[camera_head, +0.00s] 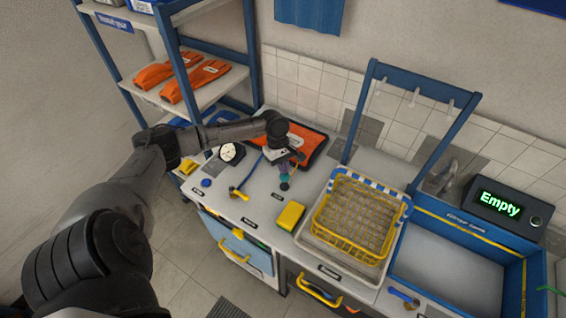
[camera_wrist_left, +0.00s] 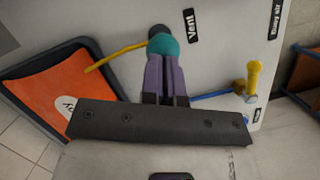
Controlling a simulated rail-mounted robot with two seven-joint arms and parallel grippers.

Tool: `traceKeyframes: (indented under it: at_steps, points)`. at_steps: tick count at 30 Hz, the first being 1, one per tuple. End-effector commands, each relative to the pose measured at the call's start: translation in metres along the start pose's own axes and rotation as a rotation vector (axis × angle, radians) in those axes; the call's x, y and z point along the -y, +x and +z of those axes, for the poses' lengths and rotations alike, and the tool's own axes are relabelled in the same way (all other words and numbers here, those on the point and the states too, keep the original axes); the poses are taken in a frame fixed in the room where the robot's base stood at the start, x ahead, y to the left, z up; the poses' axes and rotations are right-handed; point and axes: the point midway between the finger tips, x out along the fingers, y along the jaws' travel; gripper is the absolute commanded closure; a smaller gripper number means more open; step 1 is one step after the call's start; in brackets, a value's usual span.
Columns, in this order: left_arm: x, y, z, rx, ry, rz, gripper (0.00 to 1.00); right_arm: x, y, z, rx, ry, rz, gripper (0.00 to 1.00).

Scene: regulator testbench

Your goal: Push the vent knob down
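The vent knob (camera_wrist_left: 165,46) is a rounded teal top with a dark round part beyond it, beside the label "Vent" in the left wrist view. In the head view the vent knob (camera_head: 284,177) shows small, right under my left gripper (camera_head: 288,162). My left gripper (camera_wrist_left: 165,60) has two purple fingers close together, pointing at the teal top and partly covering it. The fingers look shut, with nothing visible between them. I cannot tell whether the fingertips touch the knob. My right gripper is in neither view.
A blue lever with a yellow post (camera_wrist_left: 252,80) stands beside the gripper. An orange pouch in a dark tray (camera_head: 311,143) lies behind. A round gauge (camera_head: 231,153), a yellow block (camera_head: 290,215) and a yellow wire basket (camera_head: 318,232) are on the bench.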

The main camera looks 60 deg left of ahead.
Motion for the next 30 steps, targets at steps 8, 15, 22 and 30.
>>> traceKeyframes:
  at_steps: [8, 15, 22, 30]
  points:
    - [0.003, 0.002, -0.001, -0.004, -0.003, -0.011, 1.0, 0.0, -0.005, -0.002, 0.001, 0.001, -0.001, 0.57]
    - [0.001, -0.026, 0.002, -0.003, -0.004, -0.007, 1.0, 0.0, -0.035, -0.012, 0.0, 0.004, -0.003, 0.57]
    - [-0.003, -0.055, -0.001, -0.005, 0.0, 0.003, 1.0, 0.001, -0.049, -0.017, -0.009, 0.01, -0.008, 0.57]
    - [-0.003, -0.107, 0.0, -0.003, -0.001, 0.003, 1.0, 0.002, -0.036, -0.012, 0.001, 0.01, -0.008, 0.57]
